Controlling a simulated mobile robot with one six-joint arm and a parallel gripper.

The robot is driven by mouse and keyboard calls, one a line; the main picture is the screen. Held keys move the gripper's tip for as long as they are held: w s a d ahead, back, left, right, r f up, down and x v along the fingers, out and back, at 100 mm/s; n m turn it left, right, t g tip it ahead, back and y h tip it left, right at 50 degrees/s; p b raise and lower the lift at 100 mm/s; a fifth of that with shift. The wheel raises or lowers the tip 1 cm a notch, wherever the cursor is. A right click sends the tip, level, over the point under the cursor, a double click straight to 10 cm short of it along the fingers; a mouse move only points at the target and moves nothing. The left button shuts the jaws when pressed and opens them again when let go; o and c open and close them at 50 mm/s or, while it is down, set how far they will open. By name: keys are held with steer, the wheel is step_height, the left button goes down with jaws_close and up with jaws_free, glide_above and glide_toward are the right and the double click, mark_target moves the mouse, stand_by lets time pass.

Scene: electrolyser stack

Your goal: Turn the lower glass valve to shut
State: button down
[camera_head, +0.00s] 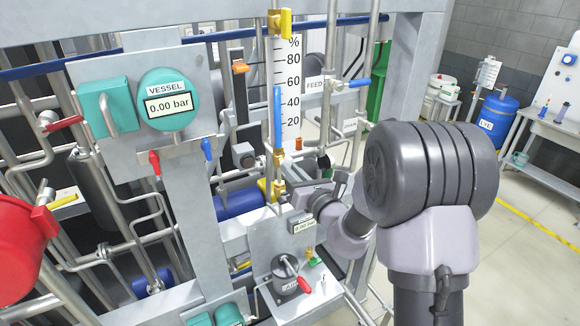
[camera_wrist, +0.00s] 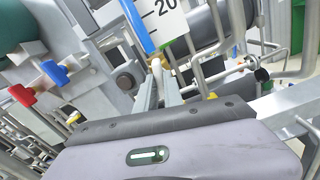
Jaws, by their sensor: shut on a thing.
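The sight glass with its percent scale (camera_head: 287,85) stands upright in the middle of the head view, with a blue column beside the numbers. The lower glass valve (camera_head: 278,158) is the brass and yellow fitting below the glass. My gripper (camera_head: 284,194) reaches it from the right, its jaws shut on the valve's handle. In the wrist view my two fingers (camera_wrist: 160,88) point up to just below the "20" end of the scale (camera_wrist: 164,18).
The vessel gauge (camera_head: 168,104) reads 0.00 bar, with red (camera_head: 154,162) and blue (camera_head: 206,149) levers below. Pipes and frame bars crowd the left; open floor lies right.

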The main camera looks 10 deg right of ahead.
steer(key=shift+m+p, duration=0.5)
steer(key=shift+m, duration=0.5)
steer(key=shift+m+p, duration=1.8)
steer(key=shift+m, duration=0.5)
